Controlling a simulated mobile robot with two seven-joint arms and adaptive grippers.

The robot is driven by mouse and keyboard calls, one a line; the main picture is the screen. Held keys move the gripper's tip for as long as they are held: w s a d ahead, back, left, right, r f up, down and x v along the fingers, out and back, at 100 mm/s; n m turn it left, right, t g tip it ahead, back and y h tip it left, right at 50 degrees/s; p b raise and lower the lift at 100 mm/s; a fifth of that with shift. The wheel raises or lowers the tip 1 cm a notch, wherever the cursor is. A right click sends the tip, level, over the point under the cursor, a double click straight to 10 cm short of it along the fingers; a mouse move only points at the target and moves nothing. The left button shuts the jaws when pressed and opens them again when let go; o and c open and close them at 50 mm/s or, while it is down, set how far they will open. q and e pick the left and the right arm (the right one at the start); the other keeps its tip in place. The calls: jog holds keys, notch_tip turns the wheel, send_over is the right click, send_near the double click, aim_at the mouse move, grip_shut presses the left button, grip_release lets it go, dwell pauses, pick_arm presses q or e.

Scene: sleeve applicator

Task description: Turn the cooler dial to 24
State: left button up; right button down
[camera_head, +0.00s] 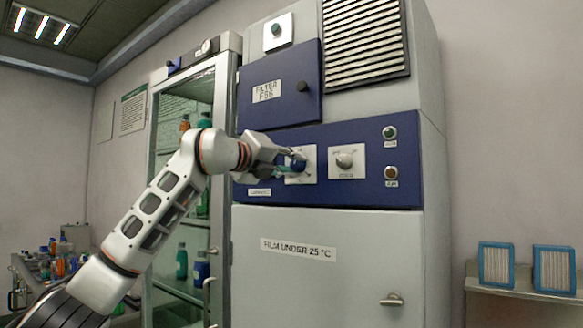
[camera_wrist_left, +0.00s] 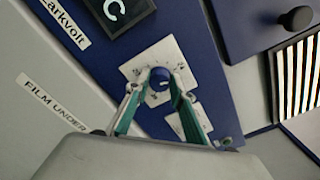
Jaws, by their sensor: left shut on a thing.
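The dial is a blue round knob (camera_head: 298,166) on a white square plate (camera_head: 308,176) with small printed marks. It sits on the blue control panel of the tall grey cabinet. It also shows in the left wrist view (camera_wrist_left: 159,78). My left gripper (camera_head: 289,160) is shut on the knob, with one green-padded finger (camera_wrist_left: 131,107) on each side of it. The scale figures are too small to read, so I cannot tell the setting. Part of a dark display (camera_wrist_left: 122,12) with a "C" shows in the left wrist view. My right gripper is not in view.
A second, pale knob (camera_head: 344,160) sits just right of the dial. A blue filter door (camera_head: 280,85) is above, and a grey door (camera_head: 330,275) labelled "FILM UNDER 25 °C" below. A glass cabinet stands left.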

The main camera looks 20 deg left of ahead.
pick_arm(q)
jog(key=shift+n, duration=1.6)
jog(key=shift+a, duration=0.1)
jog(key=o, duration=1.1)
jog(key=shift+o, duration=0.2)
jog(key=v, duration=1.2)
